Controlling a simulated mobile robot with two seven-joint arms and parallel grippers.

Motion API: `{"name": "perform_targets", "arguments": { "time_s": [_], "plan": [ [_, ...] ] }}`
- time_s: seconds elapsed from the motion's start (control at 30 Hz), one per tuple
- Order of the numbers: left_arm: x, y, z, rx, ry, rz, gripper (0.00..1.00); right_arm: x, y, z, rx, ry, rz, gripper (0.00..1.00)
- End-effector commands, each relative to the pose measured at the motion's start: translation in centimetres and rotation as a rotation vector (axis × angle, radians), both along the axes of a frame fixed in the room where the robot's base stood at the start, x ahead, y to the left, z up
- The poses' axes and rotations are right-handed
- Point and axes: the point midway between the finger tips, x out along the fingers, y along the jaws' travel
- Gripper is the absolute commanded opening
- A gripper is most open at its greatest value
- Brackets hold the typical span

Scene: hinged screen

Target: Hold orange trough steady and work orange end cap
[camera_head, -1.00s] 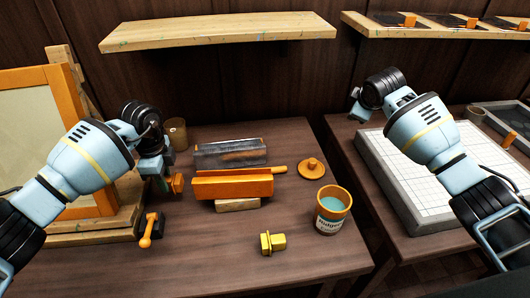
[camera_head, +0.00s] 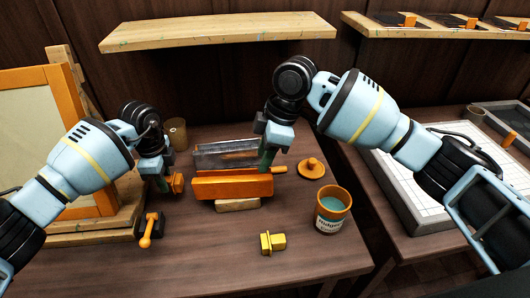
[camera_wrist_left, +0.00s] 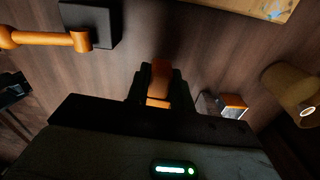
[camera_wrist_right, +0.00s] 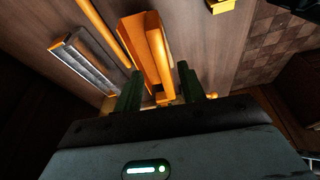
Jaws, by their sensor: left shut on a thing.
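The orange trough (camera_head: 232,188) lies lengthwise left to right near the middle of the table, on a pale wooden block (camera_head: 237,205). My left gripper (camera_head: 170,180) is shut on a small orange piece (camera_head: 178,184), apparently the end cap, just off the trough's left end. The piece also shows between the dark fingers in the left wrist view (camera_wrist_left: 160,78). My right gripper (camera_head: 267,155) is open above the trough's right part. In the right wrist view its fingers (camera_wrist_right: 159,90) are spread wide, with the trough (camera_wrist_right: 146,45) beyond and between them; contact cannot be told.
A grey metal piece (camera_head: 222,152) lies behind the trough, with an orange rod (camera_head: 279,170) nearby. An orange lid (camera_head: 310,166), a pot (camera_head: 333,212) and a yellow block (camera_head: 272,243) stand right and in front. An orange-handled clamp (camera_head: 147,238) is at left.

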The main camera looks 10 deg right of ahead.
Motion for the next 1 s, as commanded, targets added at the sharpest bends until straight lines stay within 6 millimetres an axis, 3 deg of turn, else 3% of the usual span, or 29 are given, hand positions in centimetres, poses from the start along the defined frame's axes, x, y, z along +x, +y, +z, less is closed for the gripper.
{"name": "perform_targets", "arguments": {
  "time_s": [0.27,0.7,1.0],
  "plan": [
    [0.0,0.0,0.0,0.000,0.000,0.000,0.00,0.0,0.3,-1.0,-0.001,0.000,0.000,0.40],
    [0.0,0.0,0.0,0.000,0.000,0.000,0.00,0.2,1.8,-6.0,0.000,0.000,-0.001,0.40],
    [0.0,0.0,0.0,0.000,0.000,0.000,0.00,0.2,2.3,-7.6,0.001,-0.002,-0.002,0.40]
  ]
}}
